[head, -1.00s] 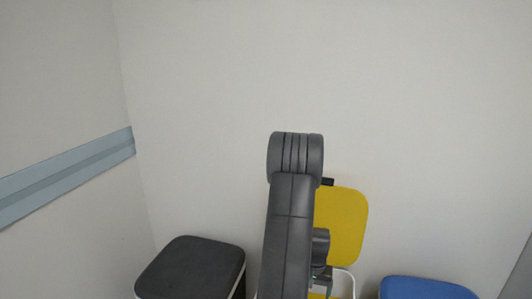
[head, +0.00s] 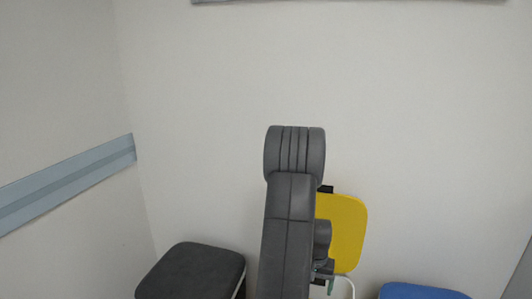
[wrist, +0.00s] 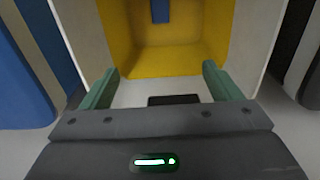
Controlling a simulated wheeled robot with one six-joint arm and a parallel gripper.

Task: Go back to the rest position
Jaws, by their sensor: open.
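My gripper (wrist: 157,75) is open in the wrist view, its two green fingers wide apart with nothing between them. It faces a white bin (wrist: 251,38) with a yellow inside (wrist: 185,60). A small blue thing (wrist: 160,11) shows at the top of that yellow inside; I cannot tell what it is. In the head view my arm rises in the middle and hides most of the gripper and bin. The bin's yellow lid (head: 343,232) stands raised just right of the arm.
A dark-lidded bin (head: 192,272) stands left and a blue-lidded bin (head: 422,291) right in the head view. Both lids look shut. A wall rail (head: 70,184) runs along the left wall. The back wall above the bins is mostly bare.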

